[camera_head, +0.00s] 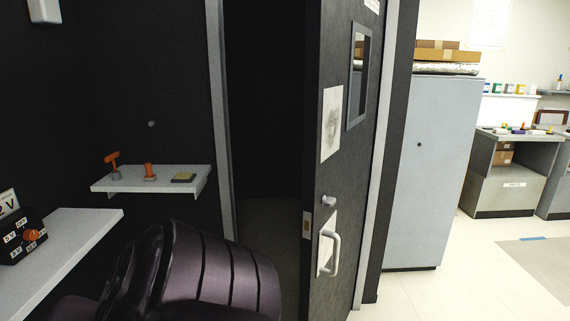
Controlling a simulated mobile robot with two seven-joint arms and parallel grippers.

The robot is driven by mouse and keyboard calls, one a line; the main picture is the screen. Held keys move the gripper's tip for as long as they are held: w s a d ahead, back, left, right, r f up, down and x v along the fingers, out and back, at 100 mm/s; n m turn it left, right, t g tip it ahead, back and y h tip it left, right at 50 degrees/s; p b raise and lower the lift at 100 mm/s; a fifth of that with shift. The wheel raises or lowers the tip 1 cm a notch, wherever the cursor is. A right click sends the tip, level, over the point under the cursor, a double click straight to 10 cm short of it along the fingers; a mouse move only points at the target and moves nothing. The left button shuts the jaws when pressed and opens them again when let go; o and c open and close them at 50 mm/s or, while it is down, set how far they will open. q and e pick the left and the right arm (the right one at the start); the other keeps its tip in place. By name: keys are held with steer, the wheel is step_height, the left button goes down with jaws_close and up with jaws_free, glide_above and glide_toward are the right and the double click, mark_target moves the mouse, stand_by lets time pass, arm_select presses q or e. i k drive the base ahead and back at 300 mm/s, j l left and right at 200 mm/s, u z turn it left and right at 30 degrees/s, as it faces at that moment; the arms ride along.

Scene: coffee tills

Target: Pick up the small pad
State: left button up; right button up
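A small pad (184,178), yellowish on top with a dark edge, lies flat near the right end of a white wall shelf (130,185). To its left on the same shelf stand an orange knob-like piece (150,171) on a small base and an orange T-shaped handle (113,163) on a grey base. The pad is apart from both, and its top is uncovered. Neither of my grippers shows in the head view.
A dark purple ribbed form (190,275) fills the lower middle; I cannot tell what it is. A white counter (70,250) with a black switch box (25,237) is at left. Right of the shelf are a dark doorway, an open door (335,130) and a grey cabinet (430,170).

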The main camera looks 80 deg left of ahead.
mark_target(150, 176)
steer(key=u, duration=3.45)
